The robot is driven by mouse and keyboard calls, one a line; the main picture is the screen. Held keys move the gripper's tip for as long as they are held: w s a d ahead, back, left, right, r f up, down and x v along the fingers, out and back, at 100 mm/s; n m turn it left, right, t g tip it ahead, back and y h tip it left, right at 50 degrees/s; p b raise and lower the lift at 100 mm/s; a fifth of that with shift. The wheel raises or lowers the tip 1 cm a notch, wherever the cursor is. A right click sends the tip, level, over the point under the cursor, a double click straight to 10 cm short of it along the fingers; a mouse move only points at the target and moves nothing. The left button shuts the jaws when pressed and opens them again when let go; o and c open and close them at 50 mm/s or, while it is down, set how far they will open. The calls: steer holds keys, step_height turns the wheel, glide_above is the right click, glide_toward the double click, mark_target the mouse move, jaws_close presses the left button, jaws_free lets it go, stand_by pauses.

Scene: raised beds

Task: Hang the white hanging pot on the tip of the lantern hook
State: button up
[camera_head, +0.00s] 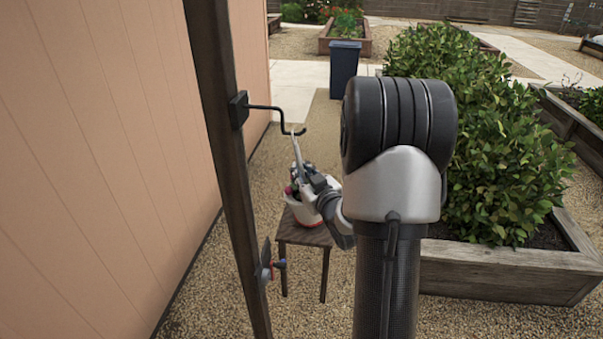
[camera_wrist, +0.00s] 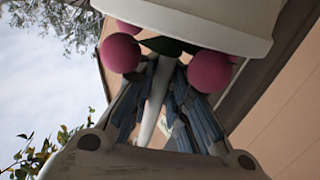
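The white hanging pot (camera_head: 298,209) hangs upright in front of the post, with pink round blooms inside. Its thin white hanger (camera_head: 298,158) rises to the curled tip of the black lantern hook (camera_head: 275,109). The hanger's top overlaps the hook tip in the picture; I cannot tell whether it is looped over it or only beside it. My gripper (camera_head: 305,179) is at the hanger, above the pot's rim. In the wrist view my gripper (camera_wrist: 160,95) has its grey-blue fingers closed around the white hanger, with the pot's rim (camera_wrist: 190,30) and pink blooms (camera_wrist: 120,53) close by.
The hook is fixed to a dark wooden post (camera_head: 226,150) beside the pink wall (camera_head: 120,120). A small wooden table (camera_head: 300,236) stands below the pot. A tap (camera_head: 270,264) juts from the post lower down. A leafy raised bed (camera_head: 500,272) is on the right.

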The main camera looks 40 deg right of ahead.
steer(key=o, duration=0.6)
steer(key=shift+c, duration=0.2)
steer(key=shift+f, duration=0.1)
steer(key=shift+s, duration=0.15)
